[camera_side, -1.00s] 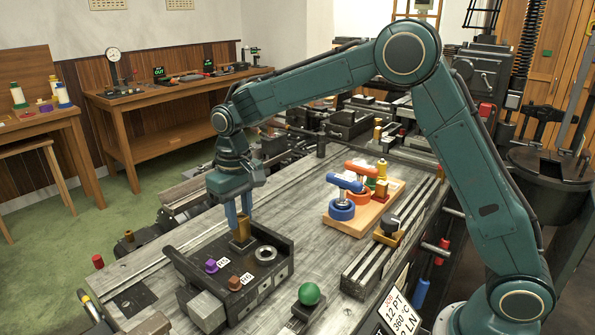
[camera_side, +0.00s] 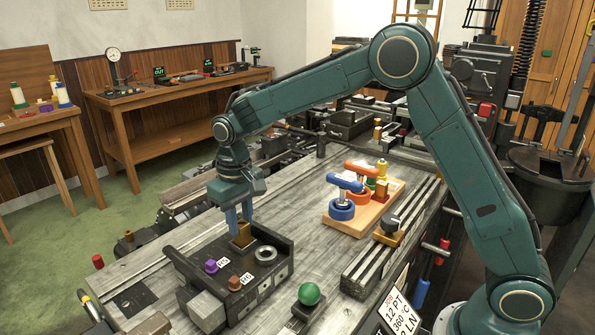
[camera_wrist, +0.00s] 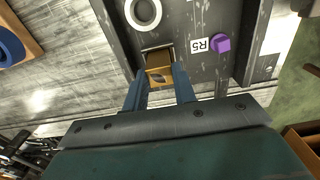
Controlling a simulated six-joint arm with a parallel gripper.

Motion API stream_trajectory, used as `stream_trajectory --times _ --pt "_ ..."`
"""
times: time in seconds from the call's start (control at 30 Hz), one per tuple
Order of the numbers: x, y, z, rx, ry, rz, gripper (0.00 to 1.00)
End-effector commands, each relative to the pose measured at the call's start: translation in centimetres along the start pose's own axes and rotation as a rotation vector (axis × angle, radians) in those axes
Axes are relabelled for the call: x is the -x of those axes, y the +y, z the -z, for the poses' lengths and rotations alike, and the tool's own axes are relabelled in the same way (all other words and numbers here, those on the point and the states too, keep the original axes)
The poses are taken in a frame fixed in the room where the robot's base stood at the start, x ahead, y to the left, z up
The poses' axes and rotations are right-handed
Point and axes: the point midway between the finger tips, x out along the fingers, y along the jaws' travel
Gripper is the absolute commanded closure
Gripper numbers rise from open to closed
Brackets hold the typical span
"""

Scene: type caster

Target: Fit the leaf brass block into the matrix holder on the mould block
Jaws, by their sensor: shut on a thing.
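My gripper (camera_side: 239,217) points down over the dark mould block (camera_side: 277,282), its blue fingers shut on the leaf brass block (camera_side: 243,239). In the wrist view the brass block (camera_wrist: 158,77) shows between the fingertips of my gripper (camera_wrist: 160,88), with a dark leaf-like mark on its face. A square, light-edged frame, seemingly the matrix holder (camera_wrist: 157,48), lies against the far side of the brass block on the mould block (camera_wrist: 205,68). The brass block looks slightly tilted in the side view. Its lower end is hidden, so I cannot tell how deep it sits.
A wooden board (camera_side: 350,224) with coloured handled pieces lies to the right.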

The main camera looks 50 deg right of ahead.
Motion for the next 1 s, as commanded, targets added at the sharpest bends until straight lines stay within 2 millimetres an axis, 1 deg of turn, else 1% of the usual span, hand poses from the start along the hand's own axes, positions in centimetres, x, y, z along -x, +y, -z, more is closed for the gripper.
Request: stream_trajectory --times 0.37,0.4,0.47,0.5,0.83,1.0 --pt "-0.67 0.0 0.0 0.0 0.0 0.0 1.0" --pt "-0.65 0.0 0.0 0.0 0.001 0.0 0.67" --pt "-0.64 0.0 0.0 0.0 0.001 0.0 0.56" --pt "-0.64 0.0 0.0 0.0 0.001 0.0 0.48" --pt "-0.61 0.0 -0.02 0.0 0.0 0.0 0.48" --pt "0.06 0.0 0.02 0.0 0.001 0.0 0.48"
